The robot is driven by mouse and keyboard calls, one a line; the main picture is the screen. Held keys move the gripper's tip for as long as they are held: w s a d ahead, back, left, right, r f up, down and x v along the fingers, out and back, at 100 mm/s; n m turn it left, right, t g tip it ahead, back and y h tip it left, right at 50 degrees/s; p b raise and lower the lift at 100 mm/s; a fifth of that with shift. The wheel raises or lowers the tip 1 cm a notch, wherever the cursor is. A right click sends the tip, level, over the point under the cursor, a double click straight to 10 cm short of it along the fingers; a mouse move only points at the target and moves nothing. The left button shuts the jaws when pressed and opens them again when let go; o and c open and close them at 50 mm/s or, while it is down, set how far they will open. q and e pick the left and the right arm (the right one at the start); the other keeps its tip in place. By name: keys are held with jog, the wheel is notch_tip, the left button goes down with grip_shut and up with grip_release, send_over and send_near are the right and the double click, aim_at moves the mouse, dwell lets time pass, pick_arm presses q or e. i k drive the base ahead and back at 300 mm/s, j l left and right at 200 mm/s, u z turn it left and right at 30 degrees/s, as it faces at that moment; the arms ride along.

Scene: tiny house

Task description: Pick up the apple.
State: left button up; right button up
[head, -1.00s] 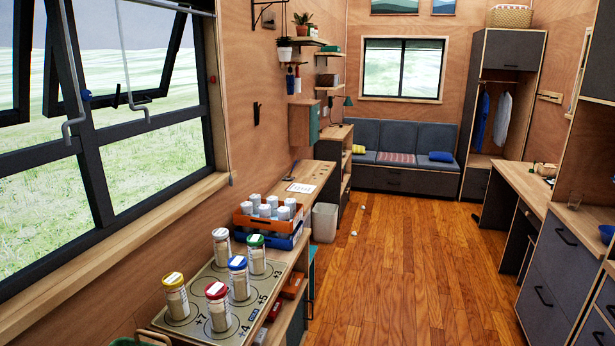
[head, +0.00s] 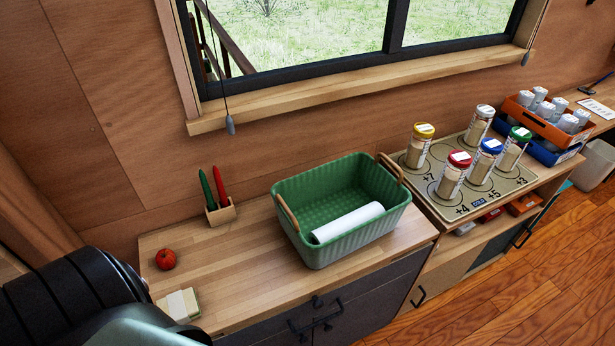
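Neither of my grippers shows in the head view.
A pale block (head: 180,305) lies in front of the apple. A holder (head: 220,214) with red and green handles stands behind right. A green basket (head: 352,238) holds a white roll (head: 348,222). Jars stand on a mat (head: 482,203) farther right. A dark rounded shape covers the lower left corner.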

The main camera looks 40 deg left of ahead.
aim_at(165, 259)
jog(key=u, duration=2.3)
